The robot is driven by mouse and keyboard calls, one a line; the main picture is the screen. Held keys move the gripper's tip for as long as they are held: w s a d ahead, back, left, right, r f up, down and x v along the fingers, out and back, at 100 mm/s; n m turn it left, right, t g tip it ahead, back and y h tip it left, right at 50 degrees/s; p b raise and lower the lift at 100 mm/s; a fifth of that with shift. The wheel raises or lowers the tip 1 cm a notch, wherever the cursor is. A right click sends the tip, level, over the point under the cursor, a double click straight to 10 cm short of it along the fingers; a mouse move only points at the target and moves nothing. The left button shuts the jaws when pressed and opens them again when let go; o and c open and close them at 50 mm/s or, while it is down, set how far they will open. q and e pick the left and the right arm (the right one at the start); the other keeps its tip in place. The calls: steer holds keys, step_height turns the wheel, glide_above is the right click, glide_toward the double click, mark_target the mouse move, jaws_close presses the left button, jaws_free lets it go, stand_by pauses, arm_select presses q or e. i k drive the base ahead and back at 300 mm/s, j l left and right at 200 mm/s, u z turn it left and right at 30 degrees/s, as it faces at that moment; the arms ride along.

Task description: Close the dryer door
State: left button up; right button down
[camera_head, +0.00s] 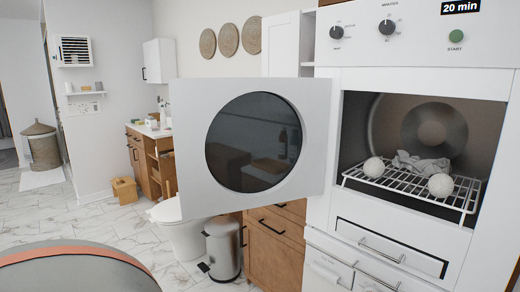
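The dryer (420,70) is a white machine at the right of the head view, with its square opening uncovered. Its white door (190,140), with a round dark window (253,142), stands wide open and swung out to the left of the opening. Inside the dryer, a wire rack (410,186) holds two white balls (374,167) and a crumpled grey cloth (422,163). Neither of my grippers is in view.
A grey pedal bin (222,250), a white toilet (180,228) and a wooden drawer cabinet (274,248) stand below and behind the door. A drawer (390,250) lies under the dryer opening. A grey rounded surface with an orange band (75,268) fills the lower left. Marble floor (60,222) is clear at left.

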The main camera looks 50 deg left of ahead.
mark_target(240, 144)
steer(key=j+z, duration=0.1)
steer(key=j, duration=0.4)
steer(key=j+z, duration=0.1)
steer(key=j, duration=0.4)
steer(key=j+z, duration=0.1)
steer(key=j, duration=0.4)
steer(key=k+j+z, duration=0.1)
steer(key=j, duration=0.4)
steer(key=k+j+z, duration=0.1)
steer(key=j, duration=0.4)
steer(key=j+z, duration=0.1)
steer(key=j, duration=0.4)
steer(key=k+j+z, duration=0.1)
steer(key=j, duration=0.4)
steer(key=k+j+z, duration=0.1)
steer(key=j, duration=0.35)
steer(key=k, duration=0.1)
